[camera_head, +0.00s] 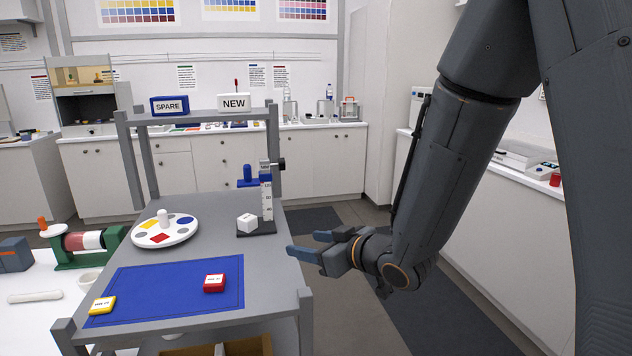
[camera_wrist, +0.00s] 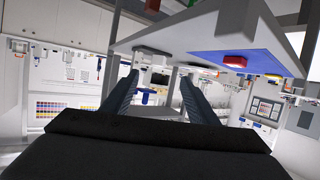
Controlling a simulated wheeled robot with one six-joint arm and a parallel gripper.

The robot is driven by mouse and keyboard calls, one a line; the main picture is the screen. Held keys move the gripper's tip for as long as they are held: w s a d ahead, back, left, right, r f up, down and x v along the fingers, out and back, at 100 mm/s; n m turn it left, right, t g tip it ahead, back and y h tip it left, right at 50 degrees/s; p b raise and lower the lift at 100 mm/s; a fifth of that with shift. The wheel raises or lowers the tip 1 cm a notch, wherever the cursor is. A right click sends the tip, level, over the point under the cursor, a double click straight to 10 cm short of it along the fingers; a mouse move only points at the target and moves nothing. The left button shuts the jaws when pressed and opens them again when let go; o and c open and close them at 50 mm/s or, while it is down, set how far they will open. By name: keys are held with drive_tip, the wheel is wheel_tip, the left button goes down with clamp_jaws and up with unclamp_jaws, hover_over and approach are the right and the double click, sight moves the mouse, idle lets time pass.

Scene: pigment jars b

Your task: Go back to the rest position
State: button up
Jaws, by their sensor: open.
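My gripper (camera_head: 306,251) is open and empty at the right edge of the grey cart, over the gap between cart and floor mat. In the wrist view its two fingers (camera_wrist: 156,98) stand apart with nothing between them. My dark arm comes down from the upper right in the head view. The grey cart (camera_head: 265,265) is to the left of the gripper. A blue mat (camera_head: 160,290) lies on the cart. A red jar (camera_head: 214,283) is on the mat's right part, and a yellow jar (camera_head: 102,306) is at its front left corner.
On the cart stand a round white palette (camera_head: 150,233), a white cube (camera_head: 247,223) and a blue-topped height gauge (camera_head: 266,195). A shelf behind holds a blue SPARE block (camera_head: 169,106) and a white NEW block (camera_head: 233,103). The floor right of the cart is open.

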drive_tip(key=s+d+f+m+g+h+b, duration=0.25)
drive_tip(key=d+f+h, duration=0.2)
drive_tip(key=d, duration=0.35)
drive_tip(key=s+d+f+m+g+h+b, duration=0.1)
drive_tip(key=d+f+m+h+b, duration=0.2)
drive_tip(key=d+f, duration=0.4)
drive_tip(key=s+d+f+m+g+h+b, duration=0.1)
drive_tip(key=s+d+f+g, duration=0.1)
drive_tip(key=s, duration=0.6)
drive_tip(key=s+d+f+m+g+h+b, duration=0.1)
drive_tip(key=s+d+f+m+g, duration=0.1)
drive_tip(key=s+g, duration=0.3)
drive_tip(key=s+d, duration=0.1)
drive_tip(key=s, duration=0.2)
drive_tip(key=shift+s+d, duration=0.25)
drive_tip(key=shift+s, duration=0.15)
drive_tip(key=shift+m, duration=0.25)
drive_tip(key=shift+c, duration=0.4)
